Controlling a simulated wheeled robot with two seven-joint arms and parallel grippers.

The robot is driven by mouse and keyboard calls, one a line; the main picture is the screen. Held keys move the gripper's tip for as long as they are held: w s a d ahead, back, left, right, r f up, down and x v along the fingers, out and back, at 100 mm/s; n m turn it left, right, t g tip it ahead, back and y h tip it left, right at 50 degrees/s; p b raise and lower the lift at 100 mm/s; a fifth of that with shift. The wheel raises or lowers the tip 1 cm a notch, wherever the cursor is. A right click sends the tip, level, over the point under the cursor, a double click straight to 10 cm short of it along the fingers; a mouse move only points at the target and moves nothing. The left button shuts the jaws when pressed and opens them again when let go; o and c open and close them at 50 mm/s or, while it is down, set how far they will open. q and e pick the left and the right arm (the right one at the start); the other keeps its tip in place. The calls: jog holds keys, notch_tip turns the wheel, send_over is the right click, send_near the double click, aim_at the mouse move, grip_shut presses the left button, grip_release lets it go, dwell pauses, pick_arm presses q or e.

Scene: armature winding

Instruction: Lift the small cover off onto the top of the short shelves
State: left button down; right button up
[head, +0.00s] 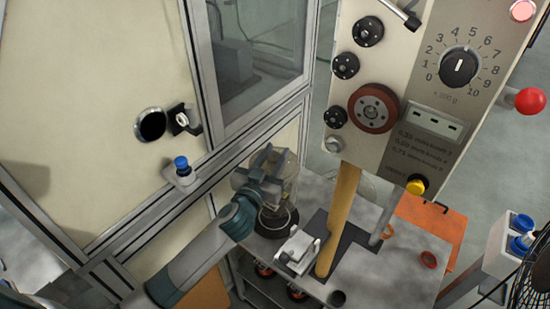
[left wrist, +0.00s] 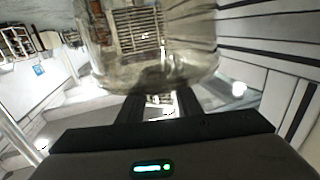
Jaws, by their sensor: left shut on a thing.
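The small cover (head: 290,172) is a clear, see-through cylinder in the head view. It is also large at the top of the left wrist view (left wrist: 150,55). My left gripper (head: 268,168) is shut on it, reaching in from the left. Just below the cover is a dark round base with a pale ring (head: 277,222); I cannot tell whether the cover still touches it. A low grey shelf unit (head: 392,272) has a flat top, with reddish spools on a level below. My right gripper is not in view.
A metal clamp-like block (head: 298,250) and a wooden post (head: 340,215) stand close right of the cover. A tall control panel (head: 415,110) rises behind. A beige cabinet wall (head: 90,110) is at left.

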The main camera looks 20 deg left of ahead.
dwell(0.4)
pick_arm(q)
notch_tip(320, 180, down, 7)
jog(key=b, duration=0.3)
dwell(0.4)
jog(key=shift+r, duration=0.1)
dwell(0.3)
